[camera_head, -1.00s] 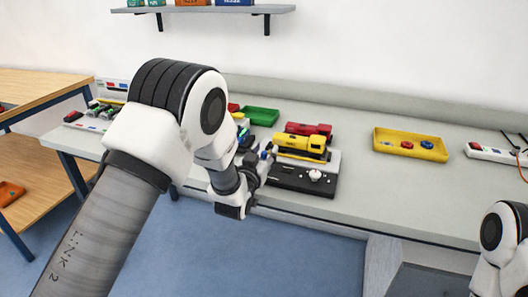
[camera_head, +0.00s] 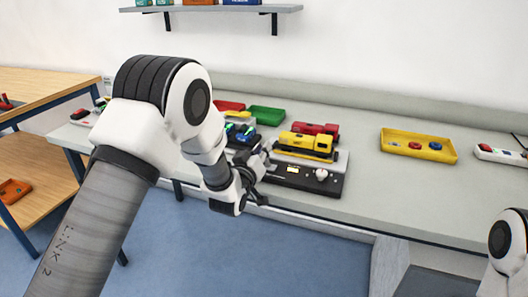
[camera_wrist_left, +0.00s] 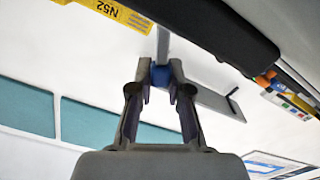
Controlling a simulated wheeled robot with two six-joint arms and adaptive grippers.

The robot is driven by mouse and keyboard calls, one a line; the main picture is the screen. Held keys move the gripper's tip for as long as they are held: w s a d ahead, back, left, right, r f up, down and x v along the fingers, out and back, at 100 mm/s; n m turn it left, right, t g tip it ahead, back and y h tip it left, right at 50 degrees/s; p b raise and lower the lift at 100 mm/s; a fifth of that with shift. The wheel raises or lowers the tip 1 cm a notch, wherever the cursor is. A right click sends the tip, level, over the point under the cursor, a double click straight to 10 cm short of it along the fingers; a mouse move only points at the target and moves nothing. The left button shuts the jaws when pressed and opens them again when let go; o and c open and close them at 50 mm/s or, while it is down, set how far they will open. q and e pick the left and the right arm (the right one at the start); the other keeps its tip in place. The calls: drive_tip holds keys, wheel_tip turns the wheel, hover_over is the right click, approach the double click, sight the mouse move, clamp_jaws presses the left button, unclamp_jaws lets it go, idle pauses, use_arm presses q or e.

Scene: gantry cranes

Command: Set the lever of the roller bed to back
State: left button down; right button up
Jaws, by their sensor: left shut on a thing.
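The roller bed (camera_head: 304,178) has a black front with a white knob, and a yellow locomotive (camera_head: 306,141) rests on it. My left gripper (camera_head: 266,163) is at the bed's left end in the head view. In the left wrist view its fingertips (camera_wrist_left: 160,78) are shut on the blue knob (camera_wrist_left: 160,74) of the lever (camera_wrist_left: 164,44), a thin grey bar. The fingers hide the knob's sides. The lever's set position cannot be told from the head view, where the gripper covers it. My right gripper is out of view; only part of that arm shows.
A red locomotive (camera_head: 331,128) stands behind the yellow one. A green tray (camera_head: 266,115) is at the back, and a yellow tray (camera_head: 389,139) with red and blue pieces is to the right. A white power strip (camera_head: 497,154) lies at far right. The bench between bed and yellow tray is clear.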

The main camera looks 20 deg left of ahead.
use_arm(q)
drive_tip(key=c, duration=1.1)
unclamp_jaws()
drive_tip(key=shift+a, duration=0.1)
drive_tip(key=shift+s, duration=0.15)
drive_tip(key=s, duration=1.1)
drive_tip(key=shift+s+a, duration=0.15)
drive_tip(key=shift+s, duration=0.2)
drive_tip(key=shift+f, duration=0.1)
